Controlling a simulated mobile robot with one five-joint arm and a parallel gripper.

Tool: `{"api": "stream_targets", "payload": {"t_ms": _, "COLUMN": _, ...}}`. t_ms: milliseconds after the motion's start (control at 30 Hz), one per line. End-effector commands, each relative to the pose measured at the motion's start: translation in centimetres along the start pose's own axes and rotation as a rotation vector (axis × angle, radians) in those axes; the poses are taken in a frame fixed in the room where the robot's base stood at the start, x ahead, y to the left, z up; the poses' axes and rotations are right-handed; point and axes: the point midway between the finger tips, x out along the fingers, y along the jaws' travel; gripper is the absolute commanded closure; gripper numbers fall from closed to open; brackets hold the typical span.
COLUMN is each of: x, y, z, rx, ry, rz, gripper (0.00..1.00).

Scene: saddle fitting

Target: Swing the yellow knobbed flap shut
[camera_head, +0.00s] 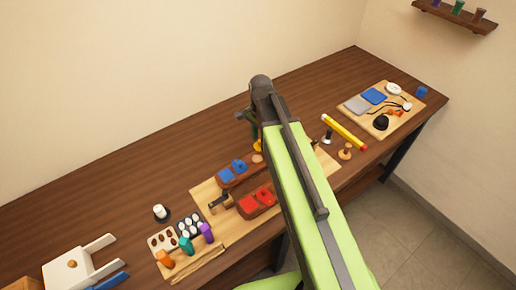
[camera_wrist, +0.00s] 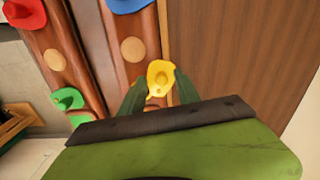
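The yellow flap (camera_wrist: 160,74) with a raised knob is on a brown wooden strip in the wrist view, beside the strip's right edge. Only a small yellow part (camera_head: 257,146) shows in the head view, beside my arm. My gripper (camera_wrist: 160,84) has its two dark green fingers apart, one on each side of the yellow flap. I cannot tell whether either finger touches it. The flap's lower end is partly hidden by the gripper. In the head view my gripper (camera_head: 248,122) is over the table, largely hidden by my arm.
Red (camera_wrist: 22,12), blue (camera_wrist: 128,4) and green (camera_wrist: 67,99) pieces sit on the wooden strips. The table's back is clear.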

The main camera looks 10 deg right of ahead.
Motion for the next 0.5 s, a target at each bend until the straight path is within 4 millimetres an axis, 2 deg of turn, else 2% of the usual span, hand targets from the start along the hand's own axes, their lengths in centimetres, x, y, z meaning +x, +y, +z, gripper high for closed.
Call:
{"api": "stream_targets", "payload": {"t_ms": 33, "x": 0.65, "y": 0.01, "z": -0.01, "rx": 0.000, "ry": 0.000, "rz": 0.000, "gripper": 0.61}}
{"api": "stream_targets", "payload": {"t_ms": 300, "x": 0.41, "y": 0.01, "z": -0.02, "rx": 0.000, "ry": 0.000, "rz": 0.000, "gripper": 0.63}}
{"api": "stream_targets", "payload": {"t_ms": 500, "x": 0.41, "y": 0.02, "z": -0.03, "rx": 0.001, "ry": 0.000, "rz": 0.000, "gripper": 0.89}}
